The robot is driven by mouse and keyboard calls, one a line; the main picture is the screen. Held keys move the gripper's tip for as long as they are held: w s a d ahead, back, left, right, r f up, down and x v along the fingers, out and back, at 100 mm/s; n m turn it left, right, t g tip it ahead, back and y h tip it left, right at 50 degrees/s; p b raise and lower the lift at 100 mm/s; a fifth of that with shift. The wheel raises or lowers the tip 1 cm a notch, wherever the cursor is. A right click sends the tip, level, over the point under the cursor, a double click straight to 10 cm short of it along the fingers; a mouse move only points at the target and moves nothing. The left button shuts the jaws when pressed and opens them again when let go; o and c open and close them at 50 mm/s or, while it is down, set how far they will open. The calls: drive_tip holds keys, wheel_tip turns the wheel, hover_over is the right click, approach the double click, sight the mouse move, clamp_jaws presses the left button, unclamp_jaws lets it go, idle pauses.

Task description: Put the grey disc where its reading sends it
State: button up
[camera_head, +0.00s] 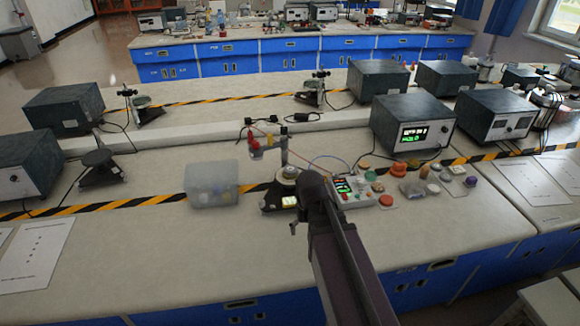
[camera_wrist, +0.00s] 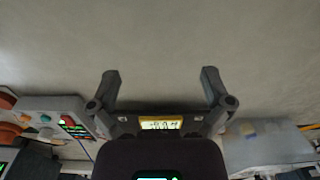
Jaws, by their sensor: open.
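My gripper (camera_wrist: 160,78) is open in the wrist view, with nothing between its fingertips but bare bench top. A small lit display (camera_wrist: 160,124) shows between the finger bases; its digits are too blurred to read. In the head view my arm reaches to a dark measuring stand (camera_head: 272,199) with a lit yellowish display (camera_head: 289,201). A pale round piece (camera_head: 289,172) sits at the top of this stand, partly behind my arm. I cannot tell whether it is the grey disc. My fingers are mostly hidden there.
A translucent bin (camera_head: 212,170) with small coloured things inside stands left of the stand. A control box (camera_head: 352,190) with lit readouts stands just right of my arm. Several coloured round pieces and a red one (camera_head: 386,200) lie beyond it. The bench front (camera_head: 180,262) is clear.

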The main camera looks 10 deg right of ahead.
drive_tip(key=w+r+n+p, duration=0.2)
drive_tip(key=w+r+p, duration=0.6)
drive_tip(key=w, duration=0.4)
drive_tip(key=w+d+r+n+t+p, duration=0.1)
drive_tip(key=w+r+p, duration=0.7)
drive_tip(key=w, duration=0.3)
drive_tip(key=shift+w+d+r+n+y, duration=0.2)
drive_tip(key=shift+w+r+n+y, duration=0.15)
drive_tip(key=shift+r, duration=0.5)
drive_tip(key=shift+f, duration=0.1)
drive_tip(key=b, duration=0.8)
hover_over(291, 169)
drive_tip(key=f, duration=0.8)
drive_tip(key=shift+s+d+f, duration=0.1)
drive_tip(key=shift+s+d, duration=0.2)
drive_tip(key=shift+s, duration=0.05)
drive_tip(key=shift+f, duration=0.1)
drive_tip(key=shift+w+a+f+b, duration=0.1)
drive_tip(key=shift+w+f+b, duration=0.05)
drive_tip(key=shift+f+b, duration=0.75)
drive_tip(key=shift+w+a+f+b, duration=0.1)
drive_tip(key=shift+w+f+b, duration=0.05)
drive_tip(key=shift+f+b, duration=0.7)
drive_tip(key=shift+w+a+f+b, duration=0.1)
drive_tip(key=shift+w+f+b, duration=0.05)
drive_tip(key=shift+f+b, duration=0.7)
drive_tip(key=shift+r, duration=0.1)
